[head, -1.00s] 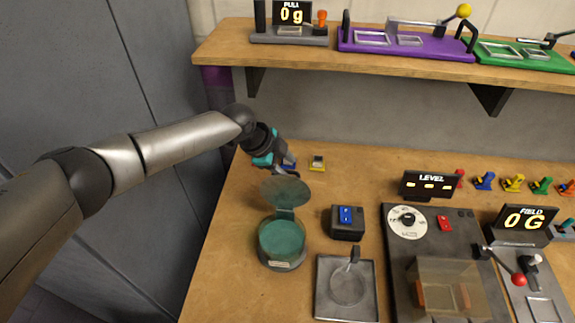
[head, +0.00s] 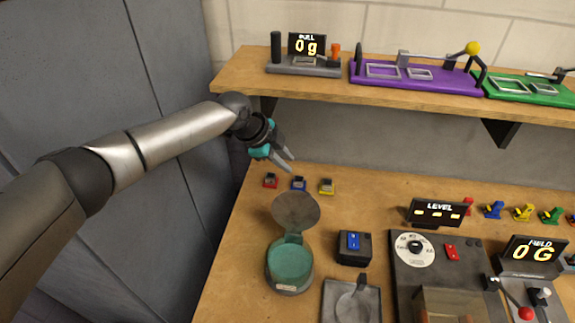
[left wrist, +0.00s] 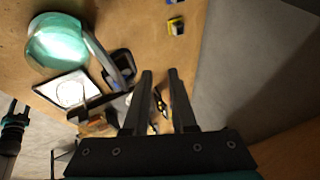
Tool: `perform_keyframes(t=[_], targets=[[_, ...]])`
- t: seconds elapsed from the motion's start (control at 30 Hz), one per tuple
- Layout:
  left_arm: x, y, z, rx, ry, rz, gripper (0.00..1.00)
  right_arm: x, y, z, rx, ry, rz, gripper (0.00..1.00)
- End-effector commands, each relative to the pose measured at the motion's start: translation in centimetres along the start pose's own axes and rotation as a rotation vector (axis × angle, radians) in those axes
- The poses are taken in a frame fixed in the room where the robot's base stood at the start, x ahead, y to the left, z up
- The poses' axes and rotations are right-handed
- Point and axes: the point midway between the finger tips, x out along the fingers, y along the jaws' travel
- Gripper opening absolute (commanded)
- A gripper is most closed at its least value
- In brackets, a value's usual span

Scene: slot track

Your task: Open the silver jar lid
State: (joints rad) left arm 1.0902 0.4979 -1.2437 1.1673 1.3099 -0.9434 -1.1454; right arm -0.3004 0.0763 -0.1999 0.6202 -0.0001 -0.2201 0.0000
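The jar (head: 289,266) stands on the table left of centre, with a teal round body. Its grey lid (head: 296,210) is swung up and back on the hinge, standing raised behind the open jar. The jar also shows at the upper left of the left wrist view (left wrist: 55,45). My left gripper (head: 288,162) is above the table, behind and above the lid, apart from it. Its fingers (left wrist: 161,72) are apart with nothing between them. A small dark and teal gripper part, apparently my right gripper (left wrist: 18,108), shows at the left edge of the left wrist view; its fingers are unclear.
Red (head: 270,181), blue (head: 299,184) and yellow (head: 327,186) small blocks lie behind the jar. A black box with a blue switch (head: 354,247) and a grey tray (head: 351,303) stand right of it. A wooden shelf (head: 400,103) overhangs the back.

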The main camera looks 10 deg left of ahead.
Motion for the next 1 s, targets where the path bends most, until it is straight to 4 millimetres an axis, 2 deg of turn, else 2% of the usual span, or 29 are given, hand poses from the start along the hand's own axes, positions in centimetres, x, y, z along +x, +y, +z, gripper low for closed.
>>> perform_keyframes(t=[1.0], targets=[[-6.0, -4.0, 0.5, -0.001, 0.001, 0.002, 0.25, -2.8, 0.3, -0.2, -0.002, 0.0, 0.004, 0.5]])
